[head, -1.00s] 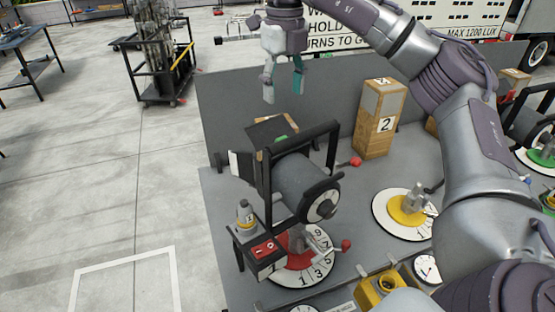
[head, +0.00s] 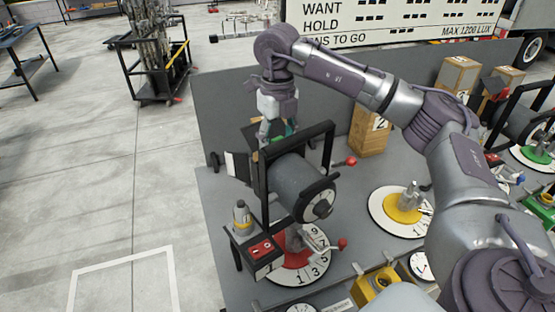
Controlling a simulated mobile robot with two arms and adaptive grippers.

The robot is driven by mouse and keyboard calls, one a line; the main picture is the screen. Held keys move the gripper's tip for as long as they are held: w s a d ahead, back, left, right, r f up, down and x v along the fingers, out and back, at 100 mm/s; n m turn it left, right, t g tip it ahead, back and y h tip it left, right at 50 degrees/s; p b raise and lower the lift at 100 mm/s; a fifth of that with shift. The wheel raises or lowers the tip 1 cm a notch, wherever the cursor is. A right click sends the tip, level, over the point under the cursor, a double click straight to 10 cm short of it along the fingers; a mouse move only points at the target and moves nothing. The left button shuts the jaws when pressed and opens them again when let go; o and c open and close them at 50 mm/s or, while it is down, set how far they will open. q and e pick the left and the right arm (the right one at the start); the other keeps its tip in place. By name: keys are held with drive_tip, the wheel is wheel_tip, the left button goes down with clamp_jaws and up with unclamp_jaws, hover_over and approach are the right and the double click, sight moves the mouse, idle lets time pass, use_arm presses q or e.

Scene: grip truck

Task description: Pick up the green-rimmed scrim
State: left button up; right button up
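My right gripper (head: 278,132), on the arm that comes in from the right, points down just behind the drum-shaped lamp (head: 298,185) in its black yoke. Its fingers look spread apart, with the tips partly hidden by the yoke. A dark flat panel (head: 247,138) lies beside and below the fingers, behind the lamp. A little green shows between the fingers, but I cannot tell whether it is a scrim rim or a finger pad. No green-rimmed scrim can be made out clearly. My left gripper is not in view.
A red-based dial (head: 285,278) and a red-topped box (head: 262,250) stand under the lamp. A yellow-centred dial (head: 385,212) and a wooden block (head: 368,135) are to the right. A grey back panel (head: 225,100) rises behind.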

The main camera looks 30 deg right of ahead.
drive_tip(key=shift+c, duration=0.5)
clamp_jaws()
drive_tip(key=shift+r, duration=0.1)
drive_tip(key=shift+r, duration=0.25)
wheel_tip(320, 180, up, 5)
drive_tip(key=shift+r+b, duration=0.2)
drive_tip(key=shift+b, duration=0.55)
wheel_tip(320, 180, up, 12)
drive_tip(key=p, duration=0.2)
